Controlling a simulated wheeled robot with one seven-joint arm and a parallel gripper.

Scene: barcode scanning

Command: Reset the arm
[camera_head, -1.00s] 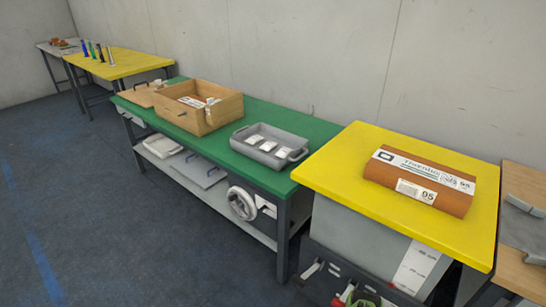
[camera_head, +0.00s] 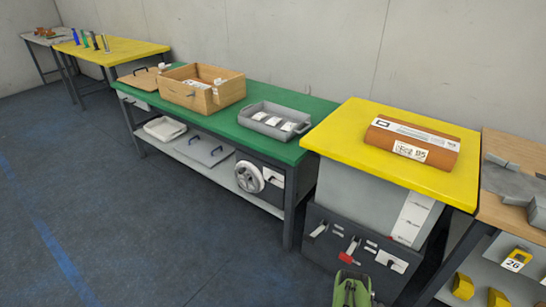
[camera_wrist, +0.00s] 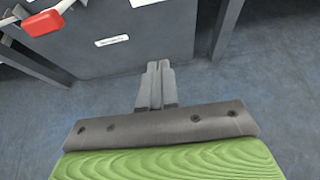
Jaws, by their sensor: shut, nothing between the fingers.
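My gripper (camera_wrist: 158,66) points away from the camera in the wrist view, with its two grey fingers together and nothing between them. A dark cabinet front (camera_wrist: 165,40) with a white label is behind the fingertips, and blue floor lies beside and below it. In the head view a green part of my arm shows at the bottom edge, in front of the dark drawer unit (camera_head: 345,255). The fingers cannot be made out in that view.
A yellow table (camera_head: 345,135) holds an orange-brown package (camera_head: 410,145). A green bench (camera_head: 225,130) holds a wooden box (camera_head: 203,90) and a grey tray (camera_head: 262,128). A red-handled part (camera_wrist: 42,22) sticks out at the wrist view's upper left. Floor at left is clear.

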